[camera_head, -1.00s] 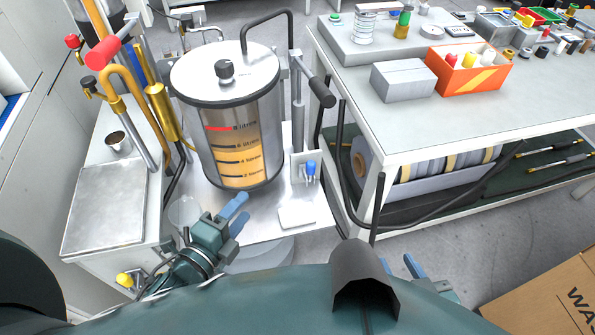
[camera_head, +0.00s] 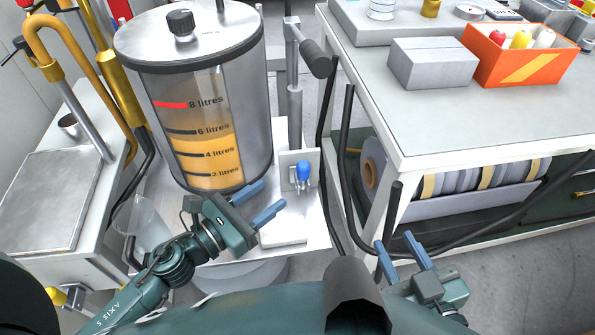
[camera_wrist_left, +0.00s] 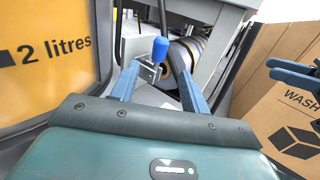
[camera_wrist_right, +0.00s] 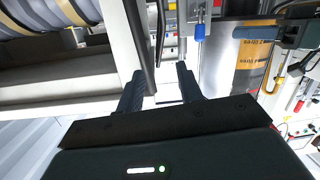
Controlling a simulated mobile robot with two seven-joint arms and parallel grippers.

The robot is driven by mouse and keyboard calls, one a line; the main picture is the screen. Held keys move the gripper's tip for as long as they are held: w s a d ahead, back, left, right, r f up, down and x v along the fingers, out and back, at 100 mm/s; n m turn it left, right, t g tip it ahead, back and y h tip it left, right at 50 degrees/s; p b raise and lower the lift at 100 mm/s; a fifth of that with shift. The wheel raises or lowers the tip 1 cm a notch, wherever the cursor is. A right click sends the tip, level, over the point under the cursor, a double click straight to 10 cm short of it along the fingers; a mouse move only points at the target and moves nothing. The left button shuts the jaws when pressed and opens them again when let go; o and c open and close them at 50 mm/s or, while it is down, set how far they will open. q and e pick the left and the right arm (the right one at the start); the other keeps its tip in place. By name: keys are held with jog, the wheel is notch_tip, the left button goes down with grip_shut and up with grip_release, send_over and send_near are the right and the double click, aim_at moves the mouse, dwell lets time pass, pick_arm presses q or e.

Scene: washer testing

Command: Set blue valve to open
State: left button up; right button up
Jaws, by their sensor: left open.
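The blue valve (camera_head: 304,170) has a bright blue knob and sits on a small metal bracket plate right of the clear tank (camera_head: 208,125). My left gripper (camera_head: 272,197) is open and empty, lower left of the valve. In the left wrist view the blue knob (camera_wrist_left: 160,48) shows beyond and between the open fingers, not touching them. My right gripper (camera_head: 395,240) is open and empty, lower right of the valve by the bench leg. The knob (camera_wrist_right: 200,32) also shows in the right wrist view, upside down. The valve's lower part is hard to make out.
A grey bench (camera_head: 420,130) stands to the right, with a reel rack below it. A black hose hangs between bench and tank. A white pad (camera_head: 284,236) lies below the valve. A side cart (camera_head: 50,190) with brass pipes stands at the left.

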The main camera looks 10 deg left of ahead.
aim_at(298, 174)
pick_arm(q)
jog(key=p+x, duration=0.1)
jog(key=x, duration=0.8)
jog(key=shift+c, duration=0.4)
grip_shut()
